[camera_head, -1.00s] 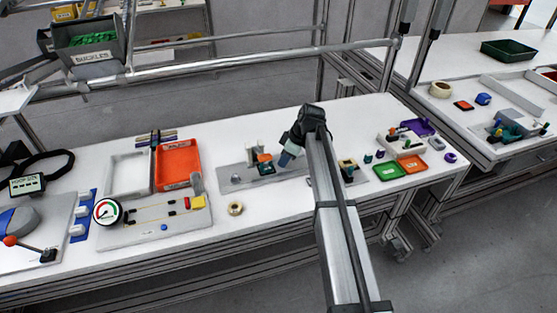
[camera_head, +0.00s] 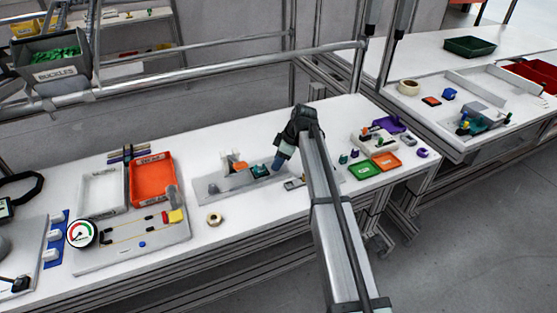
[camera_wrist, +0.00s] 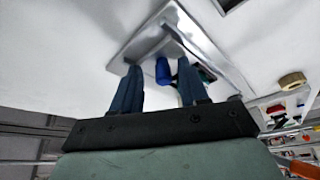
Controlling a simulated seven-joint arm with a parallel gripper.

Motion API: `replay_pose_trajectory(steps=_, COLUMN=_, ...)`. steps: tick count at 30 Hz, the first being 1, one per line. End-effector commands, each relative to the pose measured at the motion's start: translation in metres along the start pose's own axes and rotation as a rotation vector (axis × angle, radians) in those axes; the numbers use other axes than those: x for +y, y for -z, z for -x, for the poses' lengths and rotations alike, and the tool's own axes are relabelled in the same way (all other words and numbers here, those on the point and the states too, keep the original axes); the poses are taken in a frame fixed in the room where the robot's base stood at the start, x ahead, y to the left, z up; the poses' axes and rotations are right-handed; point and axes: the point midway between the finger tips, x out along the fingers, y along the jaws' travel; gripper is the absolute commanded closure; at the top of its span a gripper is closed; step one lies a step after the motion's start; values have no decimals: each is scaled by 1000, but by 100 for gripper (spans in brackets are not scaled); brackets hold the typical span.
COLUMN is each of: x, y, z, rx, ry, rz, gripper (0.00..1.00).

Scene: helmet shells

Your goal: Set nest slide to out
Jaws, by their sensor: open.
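A grey fixture plate (camera_head: 212,188) lies on the white table. It carries a pale upright block (camera_head: 236,163) and a teal part (camera_head: 260,171) with an orange-brown piece beside it. I cannot tell which piece is the nest slide, or its position. My gripper (camera_head: 277,166) points down just right of the teal part; contact is unclear. In the wrist view my gripper (camera_wrist: 160,90) has its two dark blue fingers apart. A blue cylindrical piece (camera_wrist: 162,72) shows in the gap between them, beyond the tips, with the grey plate (camera_wrist: 143,42) behind.
A green tray (camera_head: 366,170) and an orange tray (camera_head: 386,161) lie right of my arm. A tape roll (camera_head: 215,219) sits at the front left of the plate. An orange bin (camera_head: 152,184) and a dial gauge (camera_head: 81,233) stand further left.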

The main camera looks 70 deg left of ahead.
Motion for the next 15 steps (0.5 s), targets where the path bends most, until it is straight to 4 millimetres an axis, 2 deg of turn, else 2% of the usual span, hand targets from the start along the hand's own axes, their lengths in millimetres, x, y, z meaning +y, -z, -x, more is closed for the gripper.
replay_pose_trajectory(steps=8, x=0, y=0, z=9, rx=1, ry=1, rz=0, gripper=56)
replay_pose_trajectory(steps=15, x=0, y=0, z=49, rx=1, ry=-1, rz=0, gripper=56)
